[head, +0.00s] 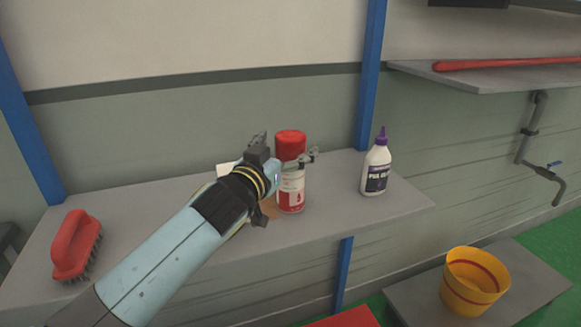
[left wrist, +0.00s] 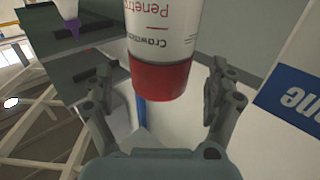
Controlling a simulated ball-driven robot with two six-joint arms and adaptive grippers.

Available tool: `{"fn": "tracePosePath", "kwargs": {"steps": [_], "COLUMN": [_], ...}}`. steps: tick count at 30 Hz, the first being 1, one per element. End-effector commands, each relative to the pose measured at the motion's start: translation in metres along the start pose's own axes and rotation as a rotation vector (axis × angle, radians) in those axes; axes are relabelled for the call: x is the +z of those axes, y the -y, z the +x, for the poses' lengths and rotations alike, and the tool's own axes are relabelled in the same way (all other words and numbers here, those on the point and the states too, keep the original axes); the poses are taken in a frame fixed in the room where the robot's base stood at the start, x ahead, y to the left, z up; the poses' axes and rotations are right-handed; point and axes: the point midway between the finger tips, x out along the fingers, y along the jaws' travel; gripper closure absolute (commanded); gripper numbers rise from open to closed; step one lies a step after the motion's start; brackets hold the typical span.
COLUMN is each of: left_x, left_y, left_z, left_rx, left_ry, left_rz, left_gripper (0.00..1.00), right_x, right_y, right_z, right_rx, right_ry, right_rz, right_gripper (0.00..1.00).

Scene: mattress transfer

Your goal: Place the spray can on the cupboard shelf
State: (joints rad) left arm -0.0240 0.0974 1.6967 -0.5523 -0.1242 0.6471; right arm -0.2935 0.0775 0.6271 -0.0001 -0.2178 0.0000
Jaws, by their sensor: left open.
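The spray can (head: 291,190), white and red with a red cap, stands upright on the grey bench (head: 330,218). My left gripper (head: 287,152) is open at the can's upper part, with a finger on either side. In the left wrist view, the can (left wrist: 162,50) is between the spread fingers of the gripper (left wrist: 162,85), with gaps on both sides. A grey shelf (head: 500,82) is on the wall at the upper right; I cannot tell whether it is the cupboard shelf. My right gripper is not visible.
A white glue bottle (head: 376,172) with a purple cap stands right of the can. A red brush (head: 75,243) lies at the bench's left end. A long red object (head: 500,63) lies on the wall shelf. A yellow bucket (head: 474,282) stands on a lower grey surface.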

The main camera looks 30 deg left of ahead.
Motion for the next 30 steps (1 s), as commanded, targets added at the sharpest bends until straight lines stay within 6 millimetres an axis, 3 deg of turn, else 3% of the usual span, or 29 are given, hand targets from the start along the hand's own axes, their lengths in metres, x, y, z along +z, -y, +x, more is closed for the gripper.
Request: {"fn": "tracePosePath", "kwargs": {"steps": [5, 12, 30], "left_x": [-0.001, 0.000, 0.000], "left_y": [0.000, 0.000, 0.000], "left_z": [0.022, 0.024, 0.024], "left_rx": [0.000, 0.000, 0.000], "left_ry": [-0.001, 0.000, 0.000], "left_rz": [0.000, 0.001, 0.001], "left_gripper": [0.10, 0.10, 0.88], "right_x": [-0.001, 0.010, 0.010], "right_y": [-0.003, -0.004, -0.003], "right_z": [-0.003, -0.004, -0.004], "right_rx": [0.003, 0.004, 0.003], "right_ry": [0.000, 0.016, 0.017], "right_rz": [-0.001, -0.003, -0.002], "right_gripper": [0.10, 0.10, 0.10]}}
